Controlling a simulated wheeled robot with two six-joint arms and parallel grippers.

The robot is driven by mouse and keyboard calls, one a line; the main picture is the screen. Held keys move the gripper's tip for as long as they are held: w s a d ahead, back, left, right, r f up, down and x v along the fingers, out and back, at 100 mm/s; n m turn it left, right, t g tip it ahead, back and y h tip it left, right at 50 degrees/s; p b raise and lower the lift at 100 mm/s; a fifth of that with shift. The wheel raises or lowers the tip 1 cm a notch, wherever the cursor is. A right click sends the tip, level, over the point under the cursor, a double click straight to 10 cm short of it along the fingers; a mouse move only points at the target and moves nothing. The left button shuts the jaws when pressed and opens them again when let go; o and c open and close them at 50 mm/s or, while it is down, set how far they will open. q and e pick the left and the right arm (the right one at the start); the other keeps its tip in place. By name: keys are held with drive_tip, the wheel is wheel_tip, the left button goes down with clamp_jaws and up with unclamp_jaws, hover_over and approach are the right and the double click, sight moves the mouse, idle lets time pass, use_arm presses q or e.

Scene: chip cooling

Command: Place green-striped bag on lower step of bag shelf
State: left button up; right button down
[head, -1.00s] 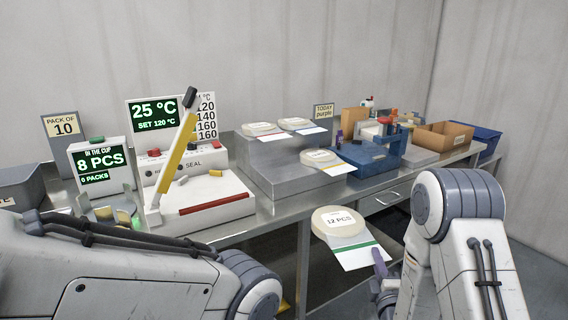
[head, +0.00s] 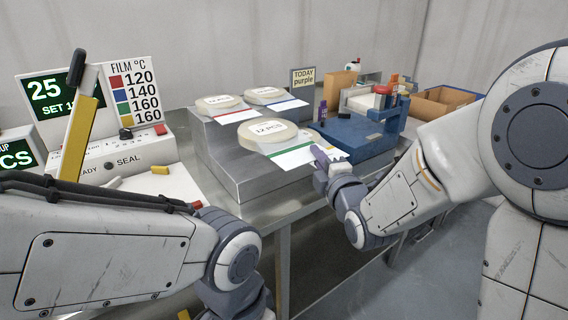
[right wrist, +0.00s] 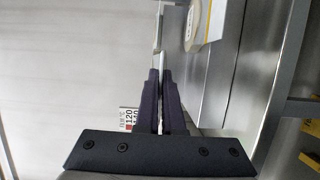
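The green-striped bag, a pale round pack marked 12 PCS (head: 268,131) with a white, green-edged card, is in the head view at the lower step of the grey bag shelf (head: 232,165). My right gripper (head: 319,155) is shut on the card's right end. In the right wrist view the fingers (right wrist: 160,75) are closed together on a thin, edge-on sheet (right wrist: 157,35). The bag largely hides the lower step and the pack there, so I cannot tell whether it touches them. My left gripper is out of view; only its arm shows.
Two other round packs (head: 221,102) (head: 265,93) with striped cards lie on the upper step. A blue fixture (head: 358,137) stands close to the right of the shelf. A sealer with a raised yellow lever (head: 80,135) stands at the left.

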drive_tip(key=w+a+f, duration=0.2)
drive_tip(key=f, duration=0.1)
drive_tip(key=w+a+f, duration=0.2)
drive_tip(key=f, duration=0.1)
drive_tip(key=w+a+f, duration=0.2)
drive_tip(key=f, duration=0.1)
drive_tip(key=shift+w+a+f, duration=0.15)
drive_tip(key=shift+a, duration=0.1)
drive_tip(key=shift+f, duration=0.2)
drive_tip(key=c, duration=1)
unclamp_jaws()
drive_tip(key=shift+c, duration=0.2)
drive_tip(key=shift+r, duration=0.1)
